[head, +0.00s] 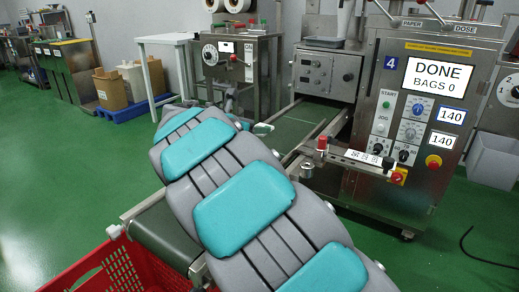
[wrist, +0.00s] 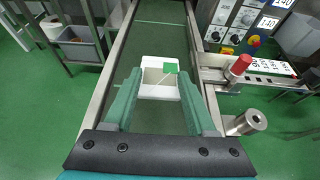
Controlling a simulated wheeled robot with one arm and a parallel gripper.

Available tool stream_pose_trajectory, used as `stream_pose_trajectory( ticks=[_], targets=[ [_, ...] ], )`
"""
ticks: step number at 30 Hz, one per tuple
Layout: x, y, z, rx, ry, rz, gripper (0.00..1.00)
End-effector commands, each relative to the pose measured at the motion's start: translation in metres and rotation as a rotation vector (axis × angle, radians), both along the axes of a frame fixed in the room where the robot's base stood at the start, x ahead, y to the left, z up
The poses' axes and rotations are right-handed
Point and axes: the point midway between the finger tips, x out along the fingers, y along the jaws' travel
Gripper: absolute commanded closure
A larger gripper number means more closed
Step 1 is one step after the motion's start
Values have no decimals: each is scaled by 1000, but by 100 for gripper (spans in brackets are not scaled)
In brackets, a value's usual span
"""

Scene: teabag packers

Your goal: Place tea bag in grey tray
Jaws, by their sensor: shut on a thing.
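My gripper (wrist: 158,82) shows in the wrist view, with its two teal fingers on either side of a white tea bag (wrist: 158,92) with a small green tag. It is shut on the tea bag, above the dark green conveyor belt (wrist: 159,37). In the head view my arm hides most of the gripper and the tea bag.
The conveyor runs between metal rails. A steel machine (head: 430,120) reads "DONE BAGS 0" and stands on the right. A red-knobbed bracket (wrist: 240,66) juts beside the belt. A red crate (head: 110,271) is at the lower left. Green floor is open at left.

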Motion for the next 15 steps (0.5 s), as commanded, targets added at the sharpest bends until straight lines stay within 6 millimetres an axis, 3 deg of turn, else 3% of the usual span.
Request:
stream_pose_trajectory(
  ticks=[6, 15],
  targets=[
    [0, 0, -38, -1, 2, 2, 100],
    [0, -1, -65, -1, 3, -1, 100]
  ],
)
